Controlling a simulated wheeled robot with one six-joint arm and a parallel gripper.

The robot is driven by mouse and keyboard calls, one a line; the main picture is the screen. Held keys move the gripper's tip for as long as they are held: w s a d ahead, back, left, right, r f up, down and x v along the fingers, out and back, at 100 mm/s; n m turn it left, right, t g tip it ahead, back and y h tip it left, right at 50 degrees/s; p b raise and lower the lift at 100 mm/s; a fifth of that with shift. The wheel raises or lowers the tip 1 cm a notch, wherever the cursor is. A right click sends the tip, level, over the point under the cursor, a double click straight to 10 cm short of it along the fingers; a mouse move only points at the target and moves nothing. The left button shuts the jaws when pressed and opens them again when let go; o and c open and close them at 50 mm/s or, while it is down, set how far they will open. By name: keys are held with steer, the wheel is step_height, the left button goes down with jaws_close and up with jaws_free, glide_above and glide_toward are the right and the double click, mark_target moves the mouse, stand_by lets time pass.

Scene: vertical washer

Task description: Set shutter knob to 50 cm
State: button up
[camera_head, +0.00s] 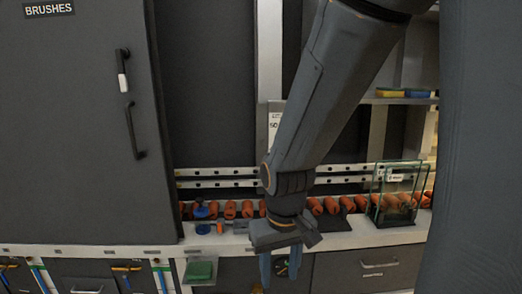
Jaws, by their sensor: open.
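My gripper (280,268) points down in front of the counter's front panel, with its two bluish fingers apart. A small dark round part (282,267) with a light mark shows between the fingers. It may be the shutter knob, but its scale cannot be read and I cannot tell whether the fingers touch it. A white label (275,125) with small print, seemingly including "50", is on the upright behind my arm. My arm partly covers it. I see no clear knob setting.
A row of orange rollers (230,209) runs behind the white counter edge (345,240). A glass box (395,195) stands at right. A dark cabinet marked "BRUSHES" (85,130) fills the left. A green block (199,270) sits on a small clear shelf left of my gripper.

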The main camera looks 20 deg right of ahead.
steer(key=w+d+r+m+t+h+p, duration=0.15)
steer(key=w+d+t, duration=0.25)
steer(key=w, duration=0.8)
steer(key=w+d+t+y+p, duration=0.1)
steer(key=w+d+t+p, duration=0.2)
steer(key=w, duration=1)
steer(key=shift+w+d+r+m+t+h+p, duration=0.25)
steer(key=shift+w+d+r+t+h+p, duration=0.45)
steer(key=shift+w+d+r+t, duration=1.55)
steer(key=shift+w+d+r+m+t+h+p, duration=0.2)
steer(key=shift+w+d+t+h+p, duration=0.65)
steer(key=shift+w+d, duration=2.95)
steer(key=shift+w+d+r+m+t+h+p, duration=0.4)
steer(key=shift+w+d+r+t, duration=1.05)
steer(key=shift+w, duration=2.75)
steer(key=shift+d+f+t, duration=0.35)
jaws_close()
